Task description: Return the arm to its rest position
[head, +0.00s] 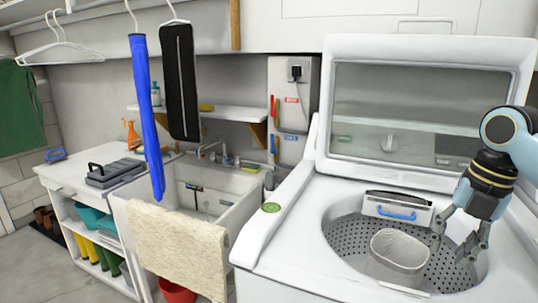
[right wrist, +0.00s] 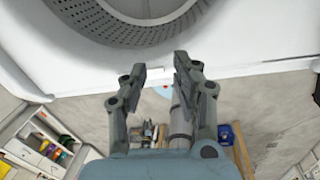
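My right gripper (head: 452,254) hangs fingers-down over the right part of the open washing machine's drum (head: 345,238) in the head view. Its arm comes in from the right edge. In the right wrist view the gripper's two fingers (right wrist: 160,72) stand apart with nothing between them, so it is open and empty. That view shows the drum's perforated wall (right wrist: 130,35) at the top. My left arm and gripper are not in view.
The machine's raised lid (head: 420,110) stands behind the arm. A grey bin-like object (head: 400,248) sits in the drum, close to the gripper. A sink with a cream towel (head: 175,240) is at the left. A blue item (head: 147,110) and a black item (head: 180,80) hang above.

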